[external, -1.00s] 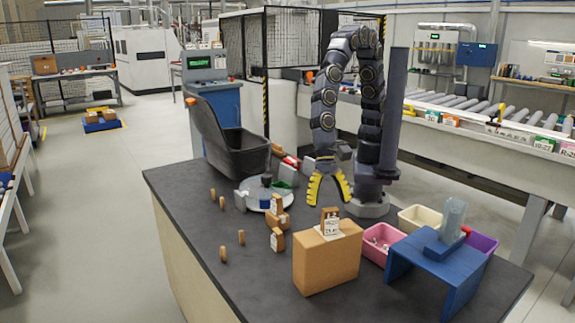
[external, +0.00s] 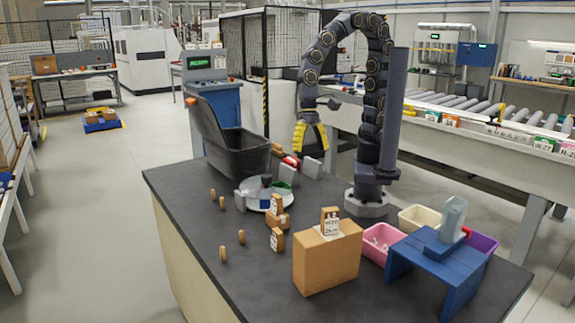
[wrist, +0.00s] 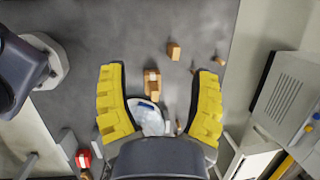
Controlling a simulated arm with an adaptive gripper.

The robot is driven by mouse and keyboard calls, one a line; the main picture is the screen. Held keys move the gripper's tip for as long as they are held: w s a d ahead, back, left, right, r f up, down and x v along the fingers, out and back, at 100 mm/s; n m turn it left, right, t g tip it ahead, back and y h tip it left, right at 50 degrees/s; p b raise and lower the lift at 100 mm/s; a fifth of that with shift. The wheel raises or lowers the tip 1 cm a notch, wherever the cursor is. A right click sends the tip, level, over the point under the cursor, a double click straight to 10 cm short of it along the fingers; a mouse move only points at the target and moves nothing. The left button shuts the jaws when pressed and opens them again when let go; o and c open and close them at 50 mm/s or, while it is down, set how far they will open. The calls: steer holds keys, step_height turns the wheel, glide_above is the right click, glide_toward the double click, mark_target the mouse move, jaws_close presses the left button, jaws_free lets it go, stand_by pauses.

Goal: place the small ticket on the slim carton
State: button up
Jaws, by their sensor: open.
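My gripper (external: 311,148) is open and empty, raised above the back of the dark table beside the black bin. Its yellow fingers are spread in the wrist view (wrist: 160,72). A slim upright carton (external: 277,239) with a white printed label stands near the table's middle. Another small labelled carton (external: 276,204) stands by a round white dish (external: 252,202). A third small carton (external: 330,215) stands on a large box, with a white printed paper (external: 332,228) at its front. I cannot tell which paper is the small ticket.
A large brown box (external: 314,270), pink bin (external: 378,243), cream bin (external: 415,217) and blue stand (external: 430,262) fill the front right. A black bin (external: 240,150) stands at the back left. Several small brown pieces (external: 222,254) stand along the left side.

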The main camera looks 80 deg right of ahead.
steer(key=s+d+n+h, duration=0.1)
steer(key=s+d+n, duration=0.1)
steer(key=d, duration=0.6)
steer(key=s+d+r+n+h, duration=0.1)
steer(key=d+n, duration=0.3)
steer(key=d, duration=0.5)
steer(key=s+d+n+h, duration=0.1)
steer(key=s+d+n, duration=0.3)
steer(key=d, duration=0.5)
steer(key=shift+d+r+g, duration=0.2)
steer(key=shift+r+g, duration=0.05)
steer(key=shift+g, duration=0.05)
